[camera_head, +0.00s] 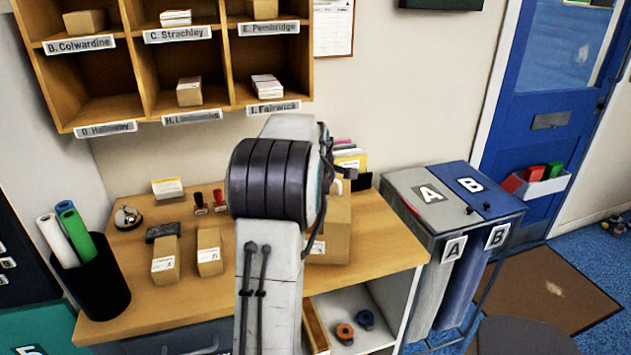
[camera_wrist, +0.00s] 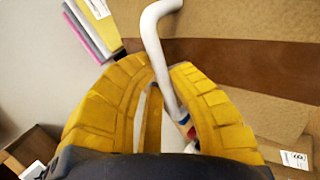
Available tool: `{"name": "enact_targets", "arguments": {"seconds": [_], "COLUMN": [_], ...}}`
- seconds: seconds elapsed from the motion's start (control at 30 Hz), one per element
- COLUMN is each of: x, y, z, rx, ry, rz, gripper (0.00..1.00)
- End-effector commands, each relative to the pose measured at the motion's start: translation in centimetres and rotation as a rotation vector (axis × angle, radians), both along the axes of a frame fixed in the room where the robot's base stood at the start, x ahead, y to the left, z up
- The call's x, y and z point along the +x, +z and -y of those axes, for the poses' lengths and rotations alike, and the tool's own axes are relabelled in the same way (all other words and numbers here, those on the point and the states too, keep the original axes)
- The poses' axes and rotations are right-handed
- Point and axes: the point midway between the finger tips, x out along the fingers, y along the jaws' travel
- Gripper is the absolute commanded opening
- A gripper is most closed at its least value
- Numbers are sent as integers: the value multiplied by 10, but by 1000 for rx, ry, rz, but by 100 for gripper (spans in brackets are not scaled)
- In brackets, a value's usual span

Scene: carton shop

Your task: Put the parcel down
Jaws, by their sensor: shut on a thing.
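In the wrist view, the yellow fingers of my gripper (camera_wrist: 165,85) are closed around a white bent tube (camera_wrist: 160,20) with red and blue marks low on it. I cannot tell whether this tube is the parcel. A large brown cardboard box (camera_wrist: 225,22) with a darker band lies behind and to the right of the fingers. In the head view, a cardboard box (camera_head: 338,232) stands on the bench, partly hidden by my arm, which also hides most of my gripper.
The wooden bench (camera_head: 130,300) holds small boxes (camera_head: 165,260), (camera_head: 210,251), stamps (camera_head: 200,203) and a bell (camera_head: 127,217). A black bin of rolls (camera_head: 90,285) stands at left. Labelled pigeonholes (camera_head: 105,110) hang above. Bins A and B (camera_head: 455,195) stand right of the bench.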

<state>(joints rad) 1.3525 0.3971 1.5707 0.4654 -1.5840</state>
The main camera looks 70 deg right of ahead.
Motion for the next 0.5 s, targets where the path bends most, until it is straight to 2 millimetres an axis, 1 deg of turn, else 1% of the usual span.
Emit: {"name": "enact_targets", "arguments": {"seconds": [0.03, 0.27, 0.3, 0.5], "x": [0, 1, 0, 0], "y": [5, 1, -2, -2], "z": [1, 1, 0, 0], "rx": [-10, -9, 0, 0], "ry": [0, 0, 0, 0], "rz": [2, 2, 0, 0], "gripper": [0, 0, 18, 36]}}
